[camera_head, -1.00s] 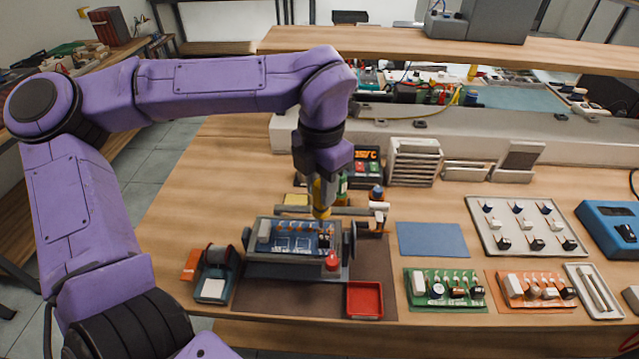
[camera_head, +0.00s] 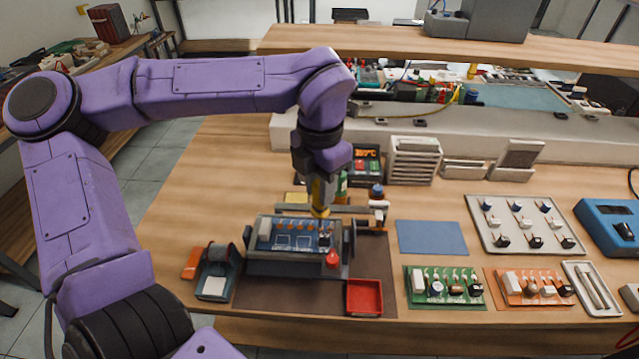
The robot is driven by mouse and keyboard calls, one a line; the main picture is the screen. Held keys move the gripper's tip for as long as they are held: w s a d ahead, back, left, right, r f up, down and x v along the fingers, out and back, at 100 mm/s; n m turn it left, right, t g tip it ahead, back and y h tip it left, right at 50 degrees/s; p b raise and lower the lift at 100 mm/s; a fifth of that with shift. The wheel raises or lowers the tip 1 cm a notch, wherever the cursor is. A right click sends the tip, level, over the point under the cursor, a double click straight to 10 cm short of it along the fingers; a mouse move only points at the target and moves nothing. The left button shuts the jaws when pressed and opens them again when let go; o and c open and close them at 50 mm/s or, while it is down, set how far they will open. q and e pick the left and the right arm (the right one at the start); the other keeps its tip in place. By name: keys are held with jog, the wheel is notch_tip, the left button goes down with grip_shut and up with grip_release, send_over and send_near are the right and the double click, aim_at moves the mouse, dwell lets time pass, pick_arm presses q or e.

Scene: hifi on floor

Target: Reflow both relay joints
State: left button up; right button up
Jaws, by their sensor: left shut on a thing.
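A blue circuit board (camera_head: 290,241) is held in a grey board holder (camera_head: 290,267) on a brown mat. A white block-like part, several small orange parts and a dark part at the right stand on the board; I cannot tell which of them is the relay. My left gripper (camera_head: 320,208) points down over the right part of the board's far edge. It is shut on a yellow-handled tool (camera_head: 320,192), probably the soldering iron. Its tip is hidden or too small to tell whether it touches the board. My right gripper is not in view.
A solder spool stand (camera_head: 214,272) is left of the holder, a red tray (camera_head: 365,297) at its front right. A station with a lit display (camera_head: 366,163) stands behind. Green (camera_head: 445,287) and orange boards (camera_head: 534,288) lie right. A blue mat (camera_head: 432,239) is bare.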

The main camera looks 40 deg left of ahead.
pick_arm(q)
jog(key=shift+f, duration=0.4)
jog(key=shift+s, duration=0.1)
dwell(0.7)
jog(key=shift+f, duration=0.1)
dwell(2.1)
dwell(0.3)
notch_tip(320, 180, up, 4)
jog(key=p, duration=0.4)
jog(key=shift+r+p, duration=0.45)
jog(key=shift+f, duration=0.1)
jog(key=shift+f, duration=0.1)
